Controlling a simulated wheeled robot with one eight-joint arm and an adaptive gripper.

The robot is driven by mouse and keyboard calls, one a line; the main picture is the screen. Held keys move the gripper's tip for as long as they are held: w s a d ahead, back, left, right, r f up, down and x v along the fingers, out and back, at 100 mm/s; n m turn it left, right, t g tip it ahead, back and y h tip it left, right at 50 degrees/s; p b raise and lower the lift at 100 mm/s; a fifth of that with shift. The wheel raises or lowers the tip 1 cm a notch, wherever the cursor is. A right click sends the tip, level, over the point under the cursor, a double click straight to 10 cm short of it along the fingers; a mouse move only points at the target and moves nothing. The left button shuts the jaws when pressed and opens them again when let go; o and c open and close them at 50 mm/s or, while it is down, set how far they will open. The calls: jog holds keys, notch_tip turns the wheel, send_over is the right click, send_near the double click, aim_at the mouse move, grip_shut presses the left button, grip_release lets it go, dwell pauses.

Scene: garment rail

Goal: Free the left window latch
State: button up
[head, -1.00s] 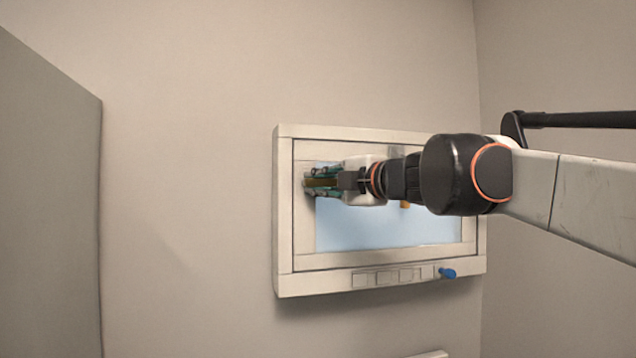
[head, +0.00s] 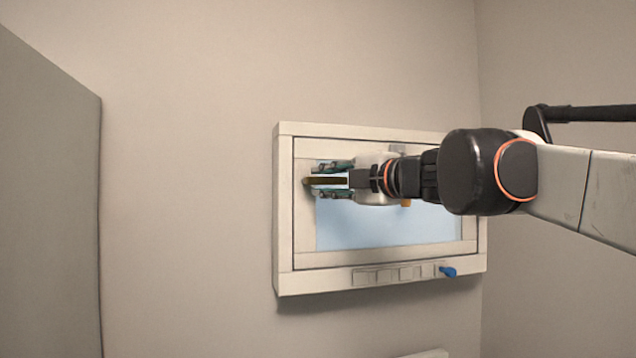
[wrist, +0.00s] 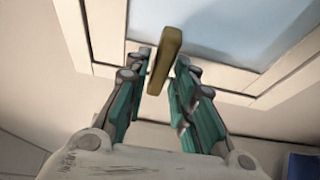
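The left window latch (head: 326,181) is a brass-brown bar at the upper left of the window frame. It lies level in the head view. It also shows in the wrist view (wrist: 164,62), between the fingertips. My gripper (head: 318,181) is open, with one teal finger above the bar and one below it. In the wrist view the fingers (wrist: 161,66) stand apart on either side, with a gap to the bar. The latch's mount is hard to make out. My wrist hides part of the upper window.
The window frame (head: 285,220) is on the wall around a pale blue pane (head: 390,230). A small orange piece (head: 406,203) shows below my wrist. A grey panel (head: 45,200) stands at the left.

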jog(key=v, duration=0.9)
jog(key=shift+s+d, duration=0.2)
jog(key=shift+s, duration=0.05)
jog(key=s+d+f+m+t+h+b, duration=0.1)
jog(key=d+f+m+h+b, duration=0.5)
jog(key=f, duration=0.7)
jog(key=s+d+f+m+h+b, duration=0.25)
jog(key=d+f+m+b, duration=0.4)
jog(key=f, duration=0.65)
jog(key=d+f+m+t+h+b, duration=0.1)
jog(key=d+f+m+h+b, duration=0.35)
jog(key=f+m+b, duration=0.6)
jog(key=s+a+f+m+g+b, duration=0.1)
jog(key=s+f, duration=0.5)
jog(key=f, duration=1)
jog(key=s+a+f+m+g+y+b, duration=0.1)
jog(key=s+a+f+g+b, duration=0.2)
jog(key=f, duration=1.3)
jog(key=s+a+f+g+y+b, duration=0.1)
jog(key=s+a+f+g+b, duration=0.1)
jog(key=s+f+g+b, duration=0.3)
jog(key=s+f+b, duration=0.4)
jog(key=f, duration=0.7)
jog(key=shift+s+m, duration=0.3)
jog(key=shift+m, duration=0.1)
jog(key=shift+o, duration=0.6)
jog(key=shift+f, duration=0.1)
